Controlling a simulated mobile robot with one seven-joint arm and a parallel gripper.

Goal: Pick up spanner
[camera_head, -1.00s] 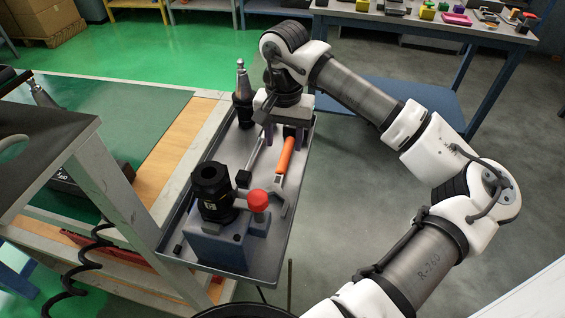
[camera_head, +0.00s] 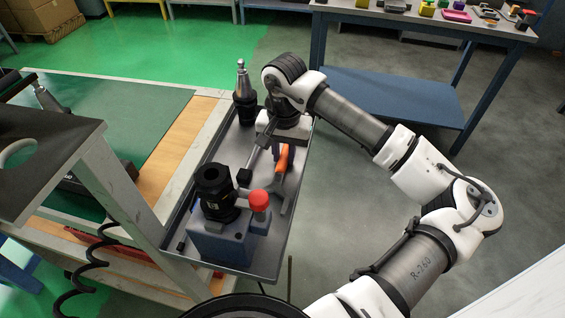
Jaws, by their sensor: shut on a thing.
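The spanner (camera_head: 283,160) has an orange handle and a grey head pointing toward the near right side of the grey tray (camera_head: 270,262). My gripper (camera_head: 277,148) is low over the far part of the tray, shut on the spanner's handle near its far end. The gripper body hides the far end of the handle, and the fingers are mostly hidden. I cannot tell whether the spanner is clear of the tray floor.
A grey bar tool with a black end (camera_head: 244,177) lies just left of the spanner. A blue-grey fixture (camera_head: 222,245) with a black holder and red knob (camera_head: 258,201) stands at the near end. A black tool holder (camera_head: 244,100) stands at the far left corner.

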